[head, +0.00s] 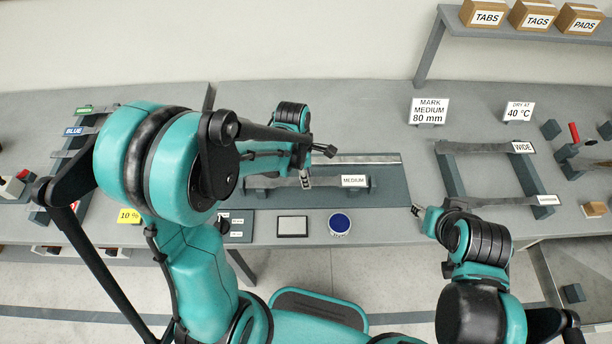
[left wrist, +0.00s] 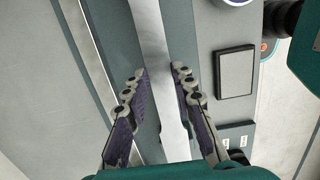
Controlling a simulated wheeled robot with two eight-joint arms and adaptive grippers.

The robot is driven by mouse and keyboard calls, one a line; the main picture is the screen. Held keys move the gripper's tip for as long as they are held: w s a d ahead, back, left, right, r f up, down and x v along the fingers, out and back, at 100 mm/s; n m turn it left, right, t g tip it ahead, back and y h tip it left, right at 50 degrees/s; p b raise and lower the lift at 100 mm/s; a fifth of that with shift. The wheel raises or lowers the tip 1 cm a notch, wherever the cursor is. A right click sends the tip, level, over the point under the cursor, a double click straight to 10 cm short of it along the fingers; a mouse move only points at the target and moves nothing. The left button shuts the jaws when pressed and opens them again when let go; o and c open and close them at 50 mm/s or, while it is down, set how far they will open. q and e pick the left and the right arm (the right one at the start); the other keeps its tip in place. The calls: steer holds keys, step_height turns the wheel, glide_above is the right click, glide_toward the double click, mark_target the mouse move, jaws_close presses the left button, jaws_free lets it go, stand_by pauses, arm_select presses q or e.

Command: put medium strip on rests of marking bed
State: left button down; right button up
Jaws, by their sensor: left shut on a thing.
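The medium strip (head: 272,182) is a flat grey bar lying level along the marking bed (head: 391,195), a dark plate with a steel rule (head: 365,159) along its back. In the left wrist view the strip (left wrist: 158,60) runs between the two fingers (left wrist: 161,88). My right gripper (head: 418,210) is by the bed's front right corner, away from the strip; its jaw opening is too small to read.
A rack with a WIDE label (head: 523,147) stands at the right. A MARK MEDIUM 80 mm sign (head: 429,111) stands behind. My left arm hides much of the left bench.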

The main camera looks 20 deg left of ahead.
arm_select(q)
steer(key=shift+f, duration=0.15)
steer(key=c, duration=1.3)
jaws_free()
steer(key=shift+o, duration=0.2)
